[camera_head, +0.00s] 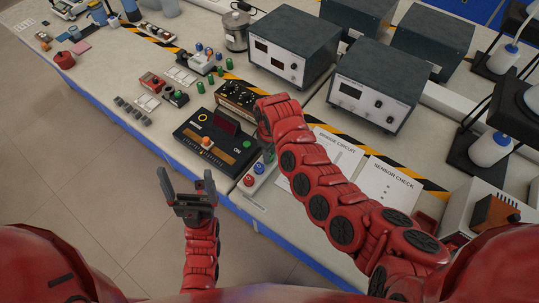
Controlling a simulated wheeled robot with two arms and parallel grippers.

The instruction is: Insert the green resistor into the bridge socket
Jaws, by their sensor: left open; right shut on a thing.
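My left gripper (187,197) is open and empty, fingers pointing up, in front of the table edge. My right arm reaches over the table, and its red wrist hides its own fingers and whatever they hold. Several small green cylinders (200,87) stand on the table around a white block; I cannot tell whether one is the green resistor. A pale block with red and blue knobs (254,178) sits at the front edge beside my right arm, with a green part behind it. I cannot make out the bridge socket for certain.
A black console (203,145) with an orange knob stands left of my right wrist, a smaller black box (235,97) behind it. Grey instruments (292,45) fill the back.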

